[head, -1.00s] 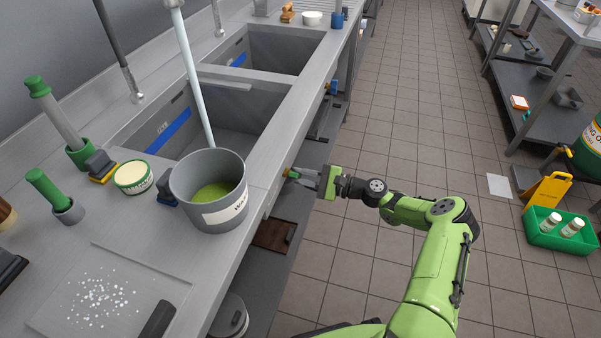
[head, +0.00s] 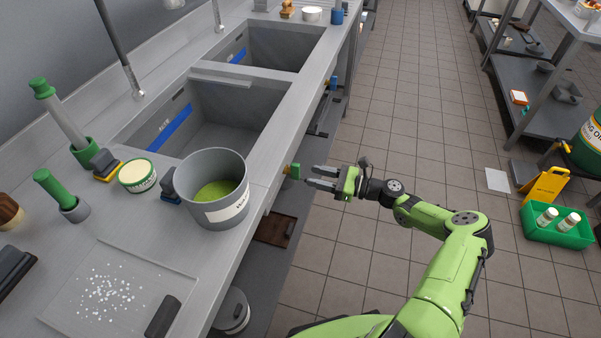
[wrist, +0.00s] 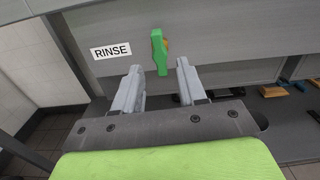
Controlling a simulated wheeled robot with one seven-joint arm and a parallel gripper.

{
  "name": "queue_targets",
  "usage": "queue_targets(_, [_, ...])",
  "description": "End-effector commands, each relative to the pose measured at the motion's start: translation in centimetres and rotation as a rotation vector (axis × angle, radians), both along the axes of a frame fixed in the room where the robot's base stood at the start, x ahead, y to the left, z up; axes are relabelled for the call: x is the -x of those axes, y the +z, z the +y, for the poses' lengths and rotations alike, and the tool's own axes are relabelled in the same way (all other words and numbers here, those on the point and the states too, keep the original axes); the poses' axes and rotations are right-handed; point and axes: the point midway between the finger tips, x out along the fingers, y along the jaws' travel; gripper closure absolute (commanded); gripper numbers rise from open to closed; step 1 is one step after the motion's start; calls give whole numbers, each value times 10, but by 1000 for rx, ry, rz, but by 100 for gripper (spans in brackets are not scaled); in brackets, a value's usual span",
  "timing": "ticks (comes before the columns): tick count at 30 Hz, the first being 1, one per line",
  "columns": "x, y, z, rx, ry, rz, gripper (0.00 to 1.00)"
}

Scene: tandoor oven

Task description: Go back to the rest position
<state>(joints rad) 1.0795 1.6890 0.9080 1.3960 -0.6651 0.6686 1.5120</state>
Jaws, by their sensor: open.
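My gripper (head: 313,177) is open and empty in front of the sink counter's front panel, with its fingers pointing left at it. In the wrist view my gripper (wrist: 159,82) has its two grey fingers spread wide. A green valve handle (head: 295,171) on the panel lies just beyond the fingertips, apart from them. In the wrist view the green handle (wrist: 158,52) stands nearly upright, between the lines of the fingers. A "RINSE" label (wrist: 111,51) is left of it.
A grey bucket (head: 224,212) with green inside stands at the counter edge, left of my gripper. Two sink basins (head: 215,118) lie behind it. A lower shelf (head: 262,262) is under the counter.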

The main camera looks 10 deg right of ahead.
Motion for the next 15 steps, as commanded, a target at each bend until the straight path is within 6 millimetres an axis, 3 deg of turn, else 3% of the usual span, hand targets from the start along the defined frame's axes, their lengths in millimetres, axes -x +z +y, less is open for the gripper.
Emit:
queue_targets(4, [10,0,-15,0,0,0,59])
queue_targets(15, [10,0,-16,0,1,0,59])
